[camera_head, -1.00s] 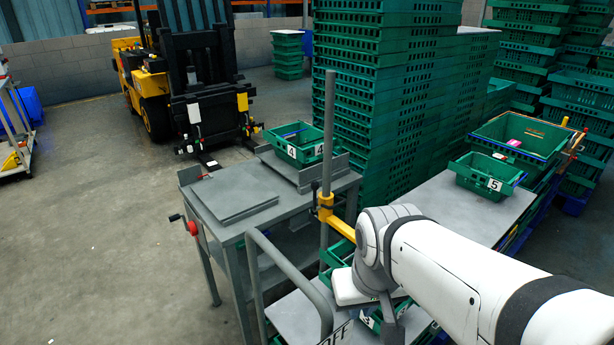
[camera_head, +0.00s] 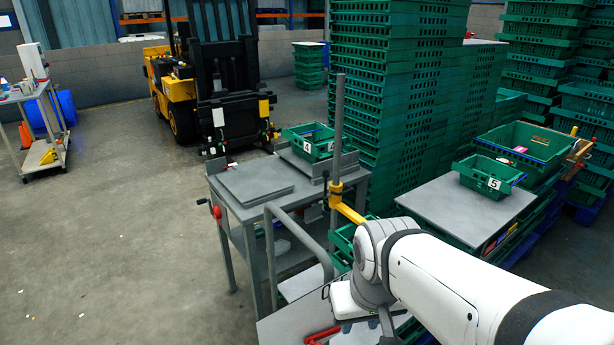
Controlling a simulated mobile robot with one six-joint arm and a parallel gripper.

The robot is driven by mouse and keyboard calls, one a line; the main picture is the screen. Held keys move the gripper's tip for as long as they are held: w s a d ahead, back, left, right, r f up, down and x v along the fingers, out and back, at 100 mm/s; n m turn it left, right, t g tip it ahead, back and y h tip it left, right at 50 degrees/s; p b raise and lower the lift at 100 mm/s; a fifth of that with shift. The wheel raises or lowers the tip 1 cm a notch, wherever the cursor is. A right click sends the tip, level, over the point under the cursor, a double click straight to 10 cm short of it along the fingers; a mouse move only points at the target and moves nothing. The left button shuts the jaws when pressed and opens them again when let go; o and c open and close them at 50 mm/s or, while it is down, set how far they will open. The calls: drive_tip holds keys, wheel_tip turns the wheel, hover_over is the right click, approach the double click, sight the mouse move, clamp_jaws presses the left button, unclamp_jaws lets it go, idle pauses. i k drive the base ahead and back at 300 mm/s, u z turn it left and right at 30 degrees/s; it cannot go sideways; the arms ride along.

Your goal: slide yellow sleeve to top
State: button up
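A yellow sleeve (camera_head: 335,192) sits around an upright grey pole (camera_head: 339,120), well below its top. A yellow arm (camera_head: 350,213) sticks out from the sleeve toward the lower right. My white arm reaches in from the lower right, and its wrist is just below and right of the sleeve's arm. My gripper is at the bottom of the view below the wrist, mostly hidden, so its fingers cannot be made out. I see no contact between my gripper and the sleeve.
A grey table (camera_head: 225,210) with a flat plate and green crate 4 (camera_head: 306,146) stands left of the pole. Green crate 5 (camera_head: 487,190) sits on a grey top at right. Tall stacks of green crates (camera_head: 385,75) stand behind. A forklift (camera_head: 180,90) is at back left; open floor lies left.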

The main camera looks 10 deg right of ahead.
sight(339, 194)
drive_tip(key=u, duration=1.95)
drive_tip(key=k, duration=1.4)
drive_tip(key=z, duration=1.85)
drive_tip(key=i, duration=1.5)
